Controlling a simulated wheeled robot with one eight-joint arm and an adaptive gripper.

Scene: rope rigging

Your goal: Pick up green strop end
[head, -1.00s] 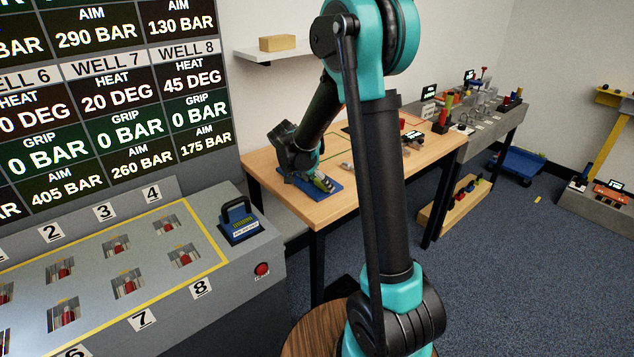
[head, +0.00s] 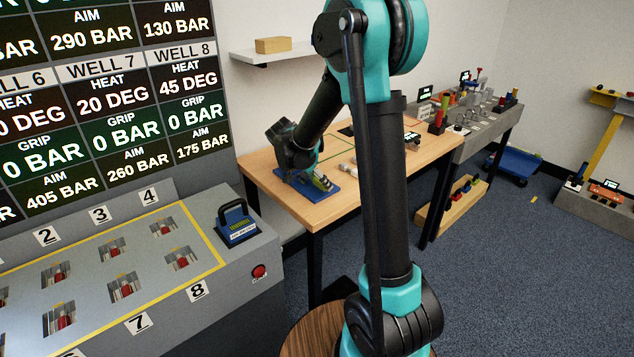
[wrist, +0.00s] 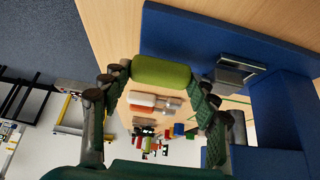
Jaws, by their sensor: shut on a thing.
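A green padded cylinder (wrist: 161,72), which looks like the green strop end, lies crosswise between the fingertips of my gripper (wrist: 158,74) in the wrist view. The fingers press on its two ends, so my gripper is shut on it. Beside it is a blue stand (wrist: 185,30) with a grey metal block (wrist: 238,70). In the head view my gripper (head: 312,180) is low over the blue stand (head: 332,194) at the table's near left corner. I cannot tell whether the strop end touches the stand. The rest of the strop is not clear.
The wooden table (head: 350,205) holds small pale pieces (head: 347,167) right of the stand. A grey console (head: 240,270) with numbered slots and a blue handled block (head: 236,225) stands at the near left. A workbench (head: 485,130) with several fittings is behind.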

